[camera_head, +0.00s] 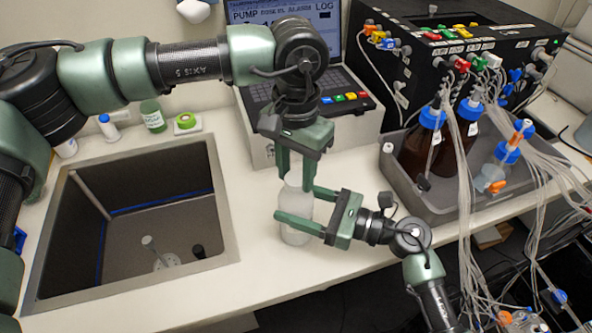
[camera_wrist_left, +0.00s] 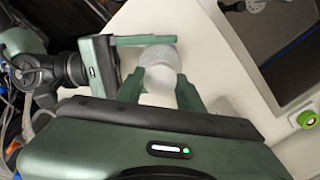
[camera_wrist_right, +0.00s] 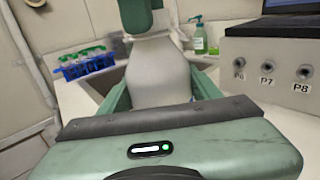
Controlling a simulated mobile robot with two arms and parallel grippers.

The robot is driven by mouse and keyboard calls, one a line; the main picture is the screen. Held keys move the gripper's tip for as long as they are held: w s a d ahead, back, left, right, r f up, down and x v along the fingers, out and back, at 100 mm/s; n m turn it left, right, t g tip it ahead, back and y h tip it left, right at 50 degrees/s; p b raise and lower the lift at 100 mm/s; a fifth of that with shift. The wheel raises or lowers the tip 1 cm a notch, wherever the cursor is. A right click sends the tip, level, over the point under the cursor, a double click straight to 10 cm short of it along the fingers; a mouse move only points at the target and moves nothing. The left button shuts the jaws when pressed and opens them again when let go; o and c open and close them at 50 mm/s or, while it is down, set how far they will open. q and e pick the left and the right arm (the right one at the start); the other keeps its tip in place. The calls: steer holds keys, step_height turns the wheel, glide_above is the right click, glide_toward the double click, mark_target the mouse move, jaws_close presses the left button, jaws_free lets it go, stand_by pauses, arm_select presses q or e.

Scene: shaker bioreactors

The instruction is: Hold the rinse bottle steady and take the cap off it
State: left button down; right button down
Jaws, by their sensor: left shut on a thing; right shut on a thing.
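The rinse bottle (camera_head: 296,236) is a translucent white bottle standing upright on the bench right of the sink. My right gripper (camera_head: 294,211) comes in level from the right, with its fingers shut around the bottle's body. The body also fills the middle of the right wrist view (camera_wrist_right: 160,75). My left gripper (camera_head: 296,187) points down from above, shut at the bottle's top, where the cap sits. Its fingers also flank a white part of the bottle top in the left wrist view (camera_wrist_left: 160,82). The cap itself is mostly hidden by the left fingers.
A sink (camera_head: 230,225) lies to the left. A grey tray (camera_head: 455,208) with brown blue-capped bottles and many tubes is at the right. A black pump box (camera_head: 385,85) and a laptop stand (camera_head: 250,135) are behind. The bench's front edge is close to the bottle.

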arm_select(q)
steer(key=n, duration=0.4)
steer(key=shift+n, duration=0.4)
steer(key=n, duration=1.7)
steer(key=shift+r+n, duration=0.1)
steer(key=shift+n, duration=0.3)
steer(key=n, duration=0.6)
steer(key=shift+n, duration=0.4)
steer(key=n, duration=0.4)
steer(key=shift+n, duration=0.3)
steer(key=n, duration=0.6)
steer(key=shift+w+n, duration=0.1)
steer(key=shift+n, duration=0.3)
steer(key=n, duration=1)
steer(key=shift+r, duration=0.1)
steer(key=shift+r, duration=0.25)
steer(key=shift+r, duration=0.85)
